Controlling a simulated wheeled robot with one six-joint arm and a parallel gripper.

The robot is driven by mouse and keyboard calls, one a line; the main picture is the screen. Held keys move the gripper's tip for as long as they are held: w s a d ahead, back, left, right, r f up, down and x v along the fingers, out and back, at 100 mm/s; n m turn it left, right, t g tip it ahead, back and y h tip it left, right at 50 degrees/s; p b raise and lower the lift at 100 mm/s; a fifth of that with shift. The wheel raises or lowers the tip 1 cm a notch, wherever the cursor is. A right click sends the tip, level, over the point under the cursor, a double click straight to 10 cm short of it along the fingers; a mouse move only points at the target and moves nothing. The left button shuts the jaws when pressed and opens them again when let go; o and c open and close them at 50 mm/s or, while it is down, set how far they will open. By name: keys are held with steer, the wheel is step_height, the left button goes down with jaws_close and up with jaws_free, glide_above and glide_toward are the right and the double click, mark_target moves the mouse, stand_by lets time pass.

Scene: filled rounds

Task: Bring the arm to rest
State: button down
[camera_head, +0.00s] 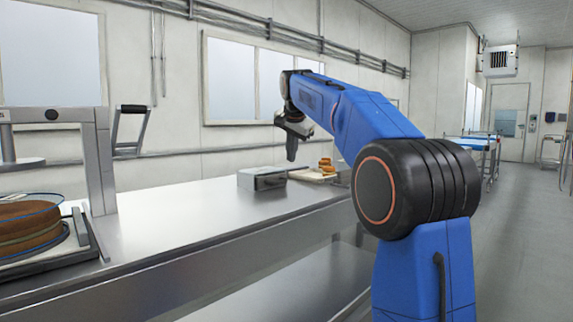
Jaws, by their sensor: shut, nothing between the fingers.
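My blue arm rises at the right of the head view and reaches forward and left over the steel counter (180,225). My gripper (291,158) hangs down at the arm's far end. It is dark, small in the picture, and shut with nothing held. It appears above and behind the metal box on the counter; I cannot tell the exact gap.
A metal box (262,179) and a board (315,175) with golden-brown rounds (326,165) are on the counter. At left stands a steel machine frame (100,160) beside brown rounds (28,222). The floor (520,235) at right is clear. Blue-edged tables (475,143) stand farther back.

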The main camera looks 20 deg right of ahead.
steer(key=shift+s+r, duration=0.15)
steer(key=shift+r, duration=0.05)
steer(key=s+a+f+n, duration=0.2)
steer(key=s+f, duration=0.2)
steer(key=s, duration=0.4)
steer(key=s+a+f+n+y, duration=0.1)
steer(key=s+a+f+n, duration=0.2)
steer(key=s, duration=0.5)
steer(key=s+a+f+n, duration=0.1)
steer(key=s+a+f, duration=0.1)
steer(key=s+f, duration=0.5)
steer(key=s+a+f+n, duration=0.2)
steer(key=s+f+n, duration=0.1)
steer(key=s+f, duration=0.8)
steer(key=s+a+f+n+g+y, duration=0.1)
steer(key=s+a+f+n, duration=0.1)
steer(key=s+f, duration=1)
steer(key=shift+s+a+f+n+g, duration=0.3)
steer(key=shift+s+n, duration=0.6)
steer(key=shift+s, duration=0.2)
